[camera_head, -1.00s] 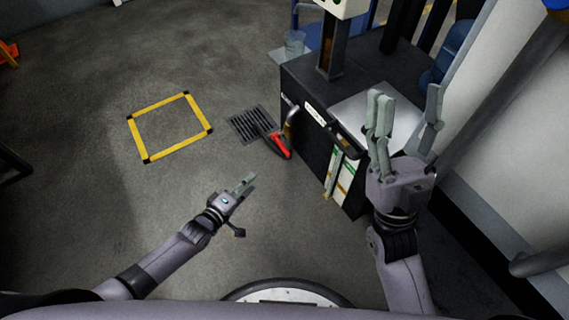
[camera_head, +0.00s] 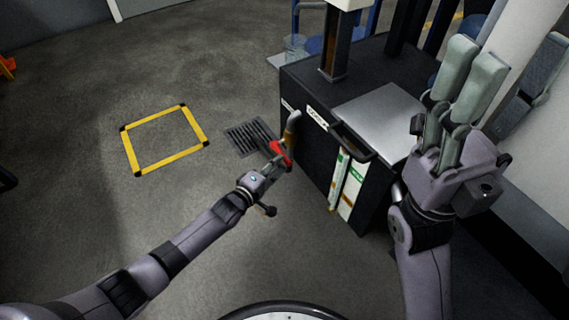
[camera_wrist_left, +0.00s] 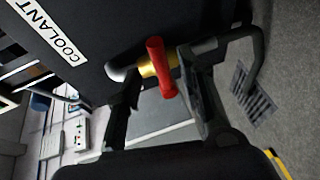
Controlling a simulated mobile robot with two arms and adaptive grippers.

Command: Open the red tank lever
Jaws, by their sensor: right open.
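The red tank lever (camera_head: 280,152) sticks out from the lower front of the black coolant tank (camera_head: 316,168), by a pipe. In the left wrist view the red lever (camera_wrist_left: 161,68) sits on a brass-coloured valve (camera_wrist_left: 148,69). My left gripper (camera_head: 275,162) is at the lever and partly overlaps it. In the left wrist view its fingers (camera_wrist_left: 158,74) are apart, with the lever between them. A gap shows on the left side; contact on the right is unclear. My right gripper (camera_head: 462,95) is open and empty, raised at the right, in front of the tank.
A floor drain grate (camera_head: 250,138) lies beside the lever. A yellow-and-black floor square (camera_head: 164,139) is to the left on bare floor. The tank has a black handle (camera_head: 351,143) and a metal top plate (camera_head: 380,112). Free floor lies left of the tank.

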